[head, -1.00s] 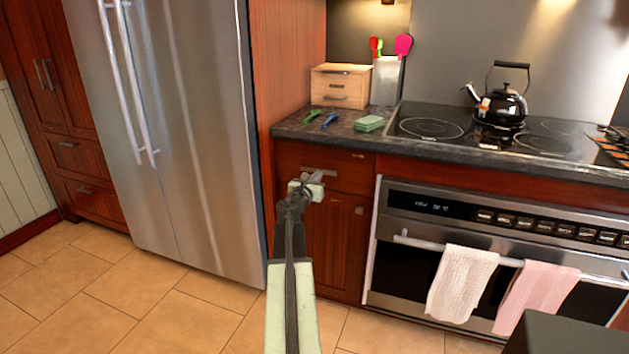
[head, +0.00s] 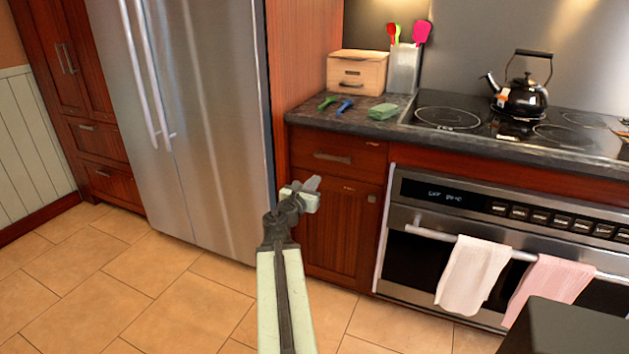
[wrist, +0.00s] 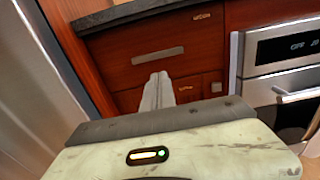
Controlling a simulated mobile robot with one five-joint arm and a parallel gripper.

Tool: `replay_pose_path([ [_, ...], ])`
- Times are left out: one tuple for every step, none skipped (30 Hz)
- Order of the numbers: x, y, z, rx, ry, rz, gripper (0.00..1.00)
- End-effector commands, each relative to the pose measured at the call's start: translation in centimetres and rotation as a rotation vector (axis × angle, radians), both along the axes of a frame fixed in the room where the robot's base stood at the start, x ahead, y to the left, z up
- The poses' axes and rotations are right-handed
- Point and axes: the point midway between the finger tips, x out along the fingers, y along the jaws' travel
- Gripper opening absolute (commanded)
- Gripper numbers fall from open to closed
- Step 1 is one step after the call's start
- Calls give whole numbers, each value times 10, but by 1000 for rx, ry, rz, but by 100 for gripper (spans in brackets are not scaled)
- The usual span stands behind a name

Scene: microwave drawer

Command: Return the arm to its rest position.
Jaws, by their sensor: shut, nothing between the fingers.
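My gripper (head: 313,184) is shut and empty, in front of the wooden cabinet between the fridge and the oven. My pale green arm stretches forward from the bottom of the head view. In the wrist view my gripper (wrist: 157,88) shows as two grey fingers pressed together. Beyond them is the shut cabinet drawer (head: 360,157) with a flat metal handle, which also shows in the wrist view (wrist: 115,48). My fingers look apart from the cabinet front.
The steel fridge (head: 205,120) stands to the left. The oven (head: 410,245), with white (head: 472,272) and pink towels (head: 548,283), is to the right. A kettle (head: 524,98), wooden box (head: 357,72) and green cloth (head: 383,112) sit above. Tiled floor (head: 110,275) is clear at left.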

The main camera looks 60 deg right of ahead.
Motion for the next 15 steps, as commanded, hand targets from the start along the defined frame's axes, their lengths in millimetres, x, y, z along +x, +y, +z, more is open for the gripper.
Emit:
replay_pose_path([
  [-1, -1, 0, 0, 0, -2, 0],
  [-1, -1, 0, 0, 0, -3, 0],
  [-2, -2, 0, 0, 0, -4, 0],
  [-3, -2, 0, 0, 0, -5, 0],
  [-4, -2, 0, 0, 0, -7, 0],
  [-5, -3, 0, 0, 0, -8, 0],
  [-6, -3, 0, 0, 0, -9, 0],
  [-7, -4, 0, 0, 0, -10, 0],
  [-8, -4, 0, 0, 0, -12, 0],
  [-3, -2, 0, 0, 0, -4, 0],
  [4, 1, 0, 0, 0, 7, 0],
  [19, 7, 0, 0, 0, 28, 0],
  [34, 15, 0, 0, 0, 51, 0],
  [52, 24, 0, 1, 0, 79, 0],
  [79, 39, 0, 0, 0, 122, 0],
])
